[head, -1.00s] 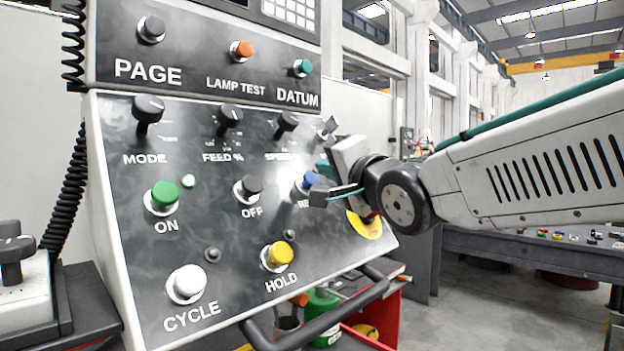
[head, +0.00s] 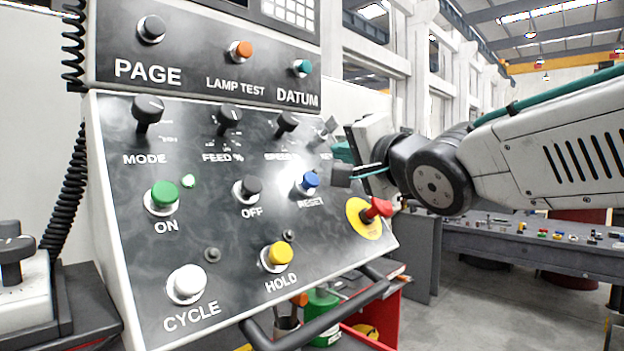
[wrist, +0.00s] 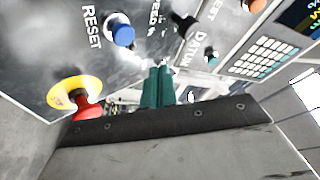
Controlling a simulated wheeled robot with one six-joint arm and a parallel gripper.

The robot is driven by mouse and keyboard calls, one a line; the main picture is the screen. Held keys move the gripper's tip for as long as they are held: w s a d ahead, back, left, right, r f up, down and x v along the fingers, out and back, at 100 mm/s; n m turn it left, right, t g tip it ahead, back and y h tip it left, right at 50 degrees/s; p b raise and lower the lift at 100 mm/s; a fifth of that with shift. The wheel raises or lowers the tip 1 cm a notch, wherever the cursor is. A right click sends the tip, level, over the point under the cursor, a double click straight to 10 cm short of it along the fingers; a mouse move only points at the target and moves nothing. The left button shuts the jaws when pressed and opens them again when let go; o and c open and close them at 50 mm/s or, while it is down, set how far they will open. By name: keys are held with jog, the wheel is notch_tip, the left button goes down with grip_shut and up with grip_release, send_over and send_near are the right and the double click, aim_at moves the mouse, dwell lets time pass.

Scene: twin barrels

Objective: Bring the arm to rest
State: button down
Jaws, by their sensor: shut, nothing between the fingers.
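My gripper (head: 342,162) is in front of the right side of the sloped control panel (head: 215,240), in the head view. Its green fingers (wrist: 158,88) are together and empty in the wrist view. The blue RESET button (head: 310,181) is left of and below the gripper; it also shows in the wrist view (wrist: 122,34). The red emergency stop (head: 376,209) on its yellow disc is below the gripper, and it shows at lower left in the wrist view (wrist: 88,106). I cannot tell exactly how far the fingers are from the panel.
A dark handrail (head: 330,318) runs below the panel. A workbench (head: 540,250) with small parts stands behind at right. Open floor shows between panel and bench.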

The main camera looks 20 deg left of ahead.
dwell(0.3)
jog(key=w+d+f+n+g+h, duration=0.1)
jog(key=d+f+n+h, duration=0.3)
jog(key=f, duration=0.6)
jog(key=s+d+f+g+h, duration=0.35)
jog(key=d+f+h, duration=0.35)
jog(key=d+f, duration=0.6)
jog(key=s+d+f+g+h, duration=0.1)
jog(key=s+d+f+g, duration=0.2)
jog(key=s+d, duration=0.8)
jog(key=s+d+f+m+g+h, duration=0.1)
jog(key=s+d+f+g+h, duration=0.1)
jog(key=s+d+f, duration=0.4)
jog(key=shift+s+d+g+h, duration=0.3)
jog(key=shift+s+d+g, duration=0.45)
jog(key=shift+s+d, duration=2.8)
jog(key=shift+w+d+f, duration=0.1)
jog(key=shift+w+d, duration=0.75)
jog(key=shift+w, duration=0.05)
